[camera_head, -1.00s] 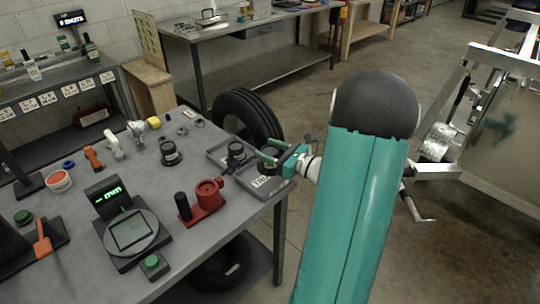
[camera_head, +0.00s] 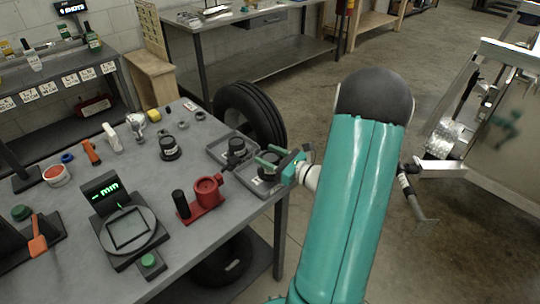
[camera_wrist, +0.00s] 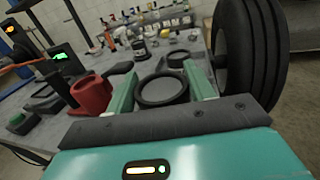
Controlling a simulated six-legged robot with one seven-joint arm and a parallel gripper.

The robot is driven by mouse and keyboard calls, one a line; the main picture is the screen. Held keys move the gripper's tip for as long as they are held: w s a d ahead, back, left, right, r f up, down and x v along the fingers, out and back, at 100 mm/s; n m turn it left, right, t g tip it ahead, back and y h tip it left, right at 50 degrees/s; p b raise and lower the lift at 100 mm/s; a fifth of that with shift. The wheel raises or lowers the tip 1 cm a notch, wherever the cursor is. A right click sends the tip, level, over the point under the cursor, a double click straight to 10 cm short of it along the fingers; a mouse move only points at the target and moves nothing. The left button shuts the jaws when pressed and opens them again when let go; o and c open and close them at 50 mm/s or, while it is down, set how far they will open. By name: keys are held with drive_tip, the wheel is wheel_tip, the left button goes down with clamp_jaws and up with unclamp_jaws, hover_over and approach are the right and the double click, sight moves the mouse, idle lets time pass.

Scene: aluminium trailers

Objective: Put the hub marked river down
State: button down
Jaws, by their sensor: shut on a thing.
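My gripper (camera_head: 268,160) is shut on a dark round hub (camera_head: 267,173) at the right edge of the grey bench. In the wrist view the same hub (camera_wrist: 162,91) shows as a dark ring with a grey top between the two green fingers. It is at the near grey tray (camera_head: 247,182); I cannot tell whether it touches the tray floor. A second dark hub (camera_head: 236,148) stands in the tray behind it (camera_head: 218,147). A third dark hub (camera_head: 170,149) stands on the open bench. No marking on any hub is readable.
A red fixture (camera_head: 209,190) stands left of the near tray, with a measuring scale (camera_head: 128,229) beyond it. A tyre (camera_head: 250,112) stands behind the bench's right end. Small tools and a yellow block (camera_head: 154,115) line the far side. Some bench between them is bare.

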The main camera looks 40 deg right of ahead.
drive_tip(key=shift+f, duration=0.35)
drive_tip(key=shift+f, duration=0.2)
drive_tip(key=c, duration=0.6)
unclamp_jaws()
drive_tip(key=shift+o, duration=0.2)
